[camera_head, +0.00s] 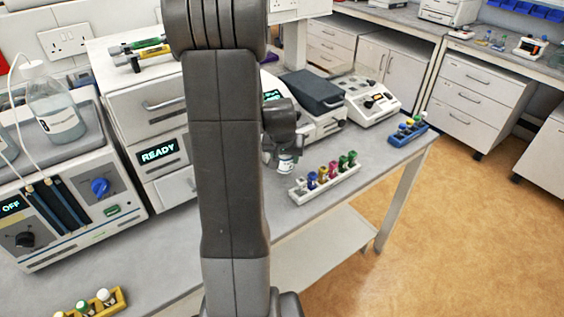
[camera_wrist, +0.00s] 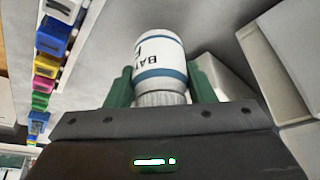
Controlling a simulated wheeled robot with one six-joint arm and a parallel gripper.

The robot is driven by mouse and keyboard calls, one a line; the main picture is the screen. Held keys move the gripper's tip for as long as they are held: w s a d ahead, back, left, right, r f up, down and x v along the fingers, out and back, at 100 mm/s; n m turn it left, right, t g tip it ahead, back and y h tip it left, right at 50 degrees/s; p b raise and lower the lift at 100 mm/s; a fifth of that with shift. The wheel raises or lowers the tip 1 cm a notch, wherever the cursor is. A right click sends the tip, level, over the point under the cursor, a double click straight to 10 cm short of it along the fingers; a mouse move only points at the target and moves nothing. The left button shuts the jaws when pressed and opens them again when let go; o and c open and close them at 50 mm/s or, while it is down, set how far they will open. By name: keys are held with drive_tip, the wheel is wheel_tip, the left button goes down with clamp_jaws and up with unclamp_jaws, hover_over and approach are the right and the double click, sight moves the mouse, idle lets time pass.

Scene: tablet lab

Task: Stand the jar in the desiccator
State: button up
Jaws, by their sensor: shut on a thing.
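A small white jar (camera_wrist: 160,52) with blue bands and a "BAT…" label sits between the green fingers of my gripper (camera_wrist: 161,88) in the wrist view. The gripper is shut on it near its ridged end. In the head view the jar (camera_head: 286,163) shows small below my gripper (camera_head: 284,152), over the bench behind the rack; I cannot tell its height above the bench. No desiccator is plainly marked. A white drawer cabinet (camera_head: 165,98) with a "READY" display stands left of my arm, partly hidden by it.
A white rack (camera_head: 325,183) of coloured-cap vials stands in front of the jar. A blue rack (camera_head: 408,132) is farther right. Instruments (camera_head: 372,100) stand behind. A pump unit (camera_head: 75,190) stands at left, a yellow rack (camera_head: 120,298) at the front left. My arm hides the middle.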

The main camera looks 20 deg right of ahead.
sight(285, 164)
drive_tip(key=shift+f, duration=1.5)
drive_tip(key=shift+f, duration=0.15)
drive_tip(key=o, duration=1)
drive_tip(key=shift+o, duration=0.2)
